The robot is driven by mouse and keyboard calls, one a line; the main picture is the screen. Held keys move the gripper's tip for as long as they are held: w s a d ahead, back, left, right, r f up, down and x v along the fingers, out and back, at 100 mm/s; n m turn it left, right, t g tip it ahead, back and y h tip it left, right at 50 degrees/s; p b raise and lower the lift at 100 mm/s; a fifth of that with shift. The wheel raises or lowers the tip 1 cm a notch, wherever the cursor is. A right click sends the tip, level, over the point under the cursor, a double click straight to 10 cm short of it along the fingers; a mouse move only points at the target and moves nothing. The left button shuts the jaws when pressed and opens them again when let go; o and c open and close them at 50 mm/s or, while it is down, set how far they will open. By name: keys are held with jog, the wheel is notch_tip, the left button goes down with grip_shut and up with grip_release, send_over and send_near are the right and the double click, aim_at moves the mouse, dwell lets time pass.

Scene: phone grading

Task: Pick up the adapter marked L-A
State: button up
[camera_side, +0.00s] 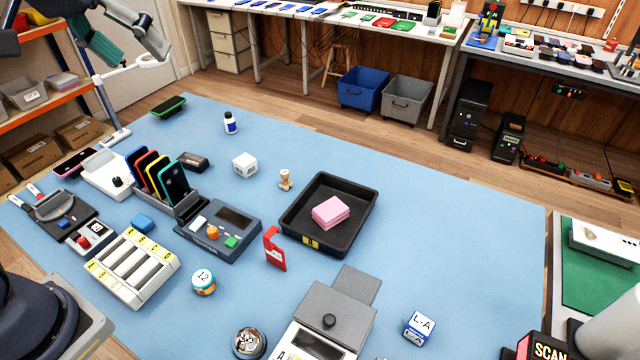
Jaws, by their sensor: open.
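The adapter marked L-A (419,328) is a small white block with blue edges and black lettering. It sits on the blue mat at the lower right, with its label showing. My gripper (138,54) is at the top left, partly cut off by the frame edge. It is open, with no object visible between its fingers, and is far from the adapter, across the mat.
A grey device with a black knob (330,321) stands left of the adapter. A black tray (361,222) holding pink pads lies farther back. A SCAN box (540,348) stands at the lower right. The mat (470,240) is clear behind the adapter.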

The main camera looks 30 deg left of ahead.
jog(key=w+d+r+g, duration=0.1)
jog(key=w+d+r, duration=0.1)
jog(key=w+d, duration=0.6)
jog(key=w+d+f+m+g+h, duration=0.1)
jog(key=w+d+f, duration=0.25)
jog(key=d, duration=0.45)
jog(key=w+d+f+g, duration=0.1)
jog(key=w+d+f, duration=0.25)
jog(key=d, duration=0.35)
jog(key=m+g+y, duration=0.1)
jog(key=m+g, duration=0.2)
jog(key=m, duration=0.1)
send_over(420, 326)
notch_tip(420, 326, down, 23)
jog(key=f, duration=1)
jog(key=shift+w+d, duration=0.1)
jog(key=shift+w, duration=0.1)
jog(key=shift+s+f, duration=0.15)
jog(key=shift+f, duration=2.9)
jog(key=c, duration=1.1)
